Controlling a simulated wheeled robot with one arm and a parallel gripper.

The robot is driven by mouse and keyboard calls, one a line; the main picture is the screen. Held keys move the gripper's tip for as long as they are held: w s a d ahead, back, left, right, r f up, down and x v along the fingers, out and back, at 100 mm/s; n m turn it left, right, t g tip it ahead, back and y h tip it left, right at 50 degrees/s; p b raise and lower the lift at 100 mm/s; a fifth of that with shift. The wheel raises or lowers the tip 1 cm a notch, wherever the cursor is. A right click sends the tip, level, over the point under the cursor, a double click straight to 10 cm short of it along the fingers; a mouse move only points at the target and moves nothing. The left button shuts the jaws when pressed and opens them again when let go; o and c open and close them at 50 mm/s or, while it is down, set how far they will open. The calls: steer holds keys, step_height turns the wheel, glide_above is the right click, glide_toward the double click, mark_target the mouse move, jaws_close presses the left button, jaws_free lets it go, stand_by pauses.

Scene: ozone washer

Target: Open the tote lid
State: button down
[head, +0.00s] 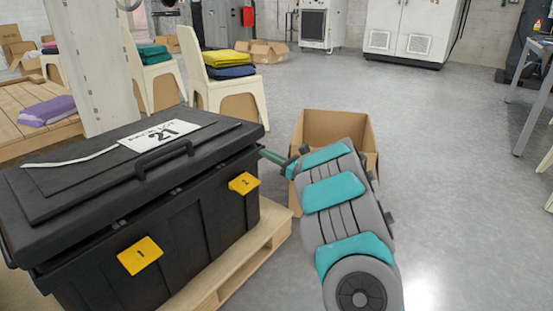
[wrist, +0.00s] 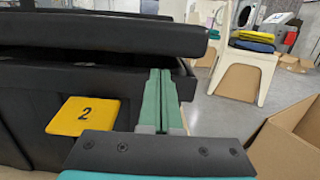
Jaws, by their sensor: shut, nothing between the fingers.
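The black tote (head: 190,235) stands on a wooden pallet, with yellow tags 1 (head: 140,255) and 2 (head: 243,183) on its front. Its black lid (head: 90,180) has a front handle (head: 165,158) and a white label with 21. A narrow dark gap shows between the lid (wrist: 100,35) and the tote's rim in the wrist view. My gripper (head: 265,153) reaches the tote's right end. Its green fingers (wrist: 160,75) are shut together and empty, with their tips at the lid's underside by the corner. Whether they touch it is unclear.
An open cardboard box (head: 335,125) stands right of the tote, behind my arm. The pallet (head: 235,260) sticks out in front. Cream chairs (head: 220,75) with folded cloths stand behind the tote.

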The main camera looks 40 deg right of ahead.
mark_target(254, 136)
steer(key=w+r, duration=0.1)
steer(key=w, duration=0.1)
steer(key=w+a+r, duration=0.1)
steer(key=w+r, duration=0.1)
steer(key=shift+w+a+r, duration=0.15)
steer(key=shift+r, duration=0.6)
